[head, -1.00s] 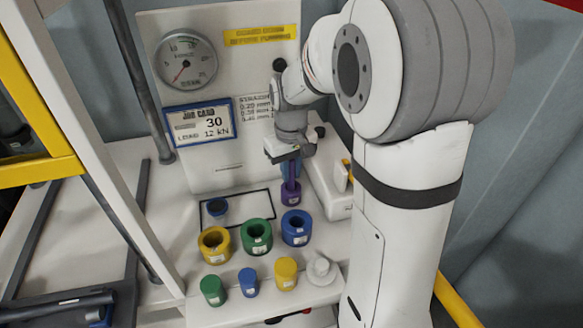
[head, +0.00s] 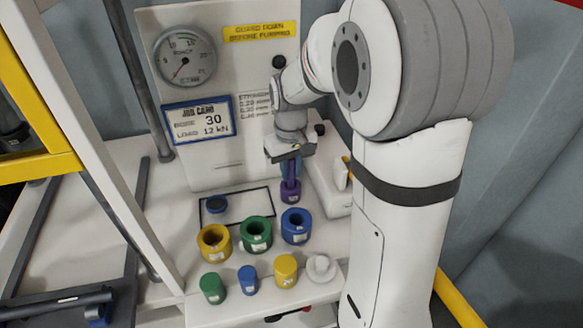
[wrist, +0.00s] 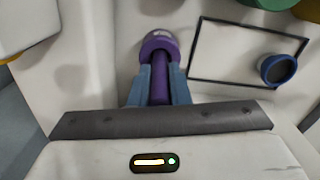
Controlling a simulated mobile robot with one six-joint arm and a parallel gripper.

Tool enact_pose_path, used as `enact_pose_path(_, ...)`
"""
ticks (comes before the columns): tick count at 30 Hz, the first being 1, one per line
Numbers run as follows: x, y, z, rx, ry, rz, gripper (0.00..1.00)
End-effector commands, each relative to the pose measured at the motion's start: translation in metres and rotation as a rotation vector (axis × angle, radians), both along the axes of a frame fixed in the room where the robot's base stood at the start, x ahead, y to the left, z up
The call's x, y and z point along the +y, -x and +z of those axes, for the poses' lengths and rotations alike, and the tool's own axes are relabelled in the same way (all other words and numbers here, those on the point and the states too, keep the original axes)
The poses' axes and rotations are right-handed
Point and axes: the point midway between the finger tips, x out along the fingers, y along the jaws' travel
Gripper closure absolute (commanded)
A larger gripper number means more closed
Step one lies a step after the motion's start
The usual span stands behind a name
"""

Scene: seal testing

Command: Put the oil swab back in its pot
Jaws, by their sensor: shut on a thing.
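My gripper (head: 290,160) is shut on the purple handle of the oil swab (wrist: 160,88), which stands about upright between the blue fingers (wrist: 159,90). The purple pot (head: 291,195) is directly below my gripper, at the lower end of the swab. It also shows in the wrist view (wrist: 158,41), with a pale label on it. The swab's lower end meets the pot's mouth and appears to be inside it. How deep it sits is hidden.
Yellow (head: 214,243), green (head: 256,235) and blue (head: 295,227) rings stand in front, with several small plugs nearer. A dark blue round piece (head: 217,204) lies in a black-outlined rectangle. A white block (head: 325,180) is close on the right. The back panel (head: 225,165) rises behind.

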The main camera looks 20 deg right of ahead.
Motion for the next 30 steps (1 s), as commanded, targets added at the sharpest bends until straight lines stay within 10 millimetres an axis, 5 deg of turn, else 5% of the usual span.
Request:
enact_pose_path(13, 0.0002, -0.0001, -0.0004, 0.000, 0.000, 0.000, 0.76)
enact_pose_path(22, 0.0002, -0.0001, -0.0003, 0.000, 0.000, 0.000, 0.51)
enact_pose_path(30, 0.0002, -0.0001, 0.0006, 0.000, 0.000, 0.000, 0.51)
